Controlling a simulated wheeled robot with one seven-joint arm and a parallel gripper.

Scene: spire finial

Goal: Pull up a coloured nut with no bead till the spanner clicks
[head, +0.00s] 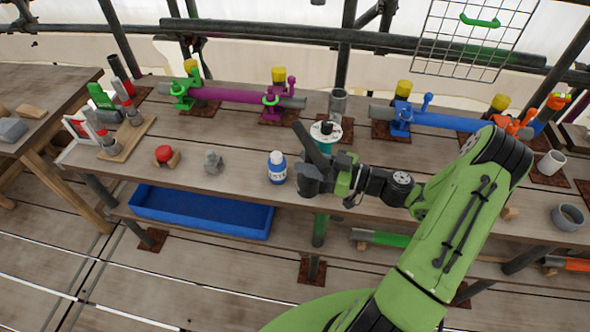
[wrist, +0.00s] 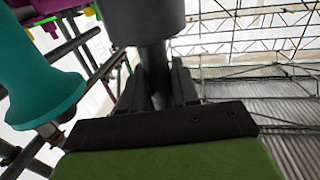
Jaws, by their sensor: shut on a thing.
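My gripper (head: 318,182) is in the middle of the bench's front half, shut on a dark grey tool, which looks like the spanner (head: 308,143). Its dark bar slants up and left from the jaws. In the wrist view the fingers (wrist: 165,88) close around its grey shaft (wrist: 153,62), with a wider grey part above. Behind stand couplers on two tubes: green (head: 182,92), magenta (head: 271,100), blue (head: 401,118) and orange (head: 515,127). Upright coloured bolt parts show on the magenta (head: 291,84) and blue (head: 427,101) ones. Beads are too small to tell.
A teal stand with a white top (head: 325,131) is close behind the spanner; teal also fills the wrist view's left (wrist: 38,85). A blue-white bottle (head: 277,168) stands just left. A grey knob (head: 213,161) and red-topped piece (head: 164,155) lie farther left. Grey cups are at right.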

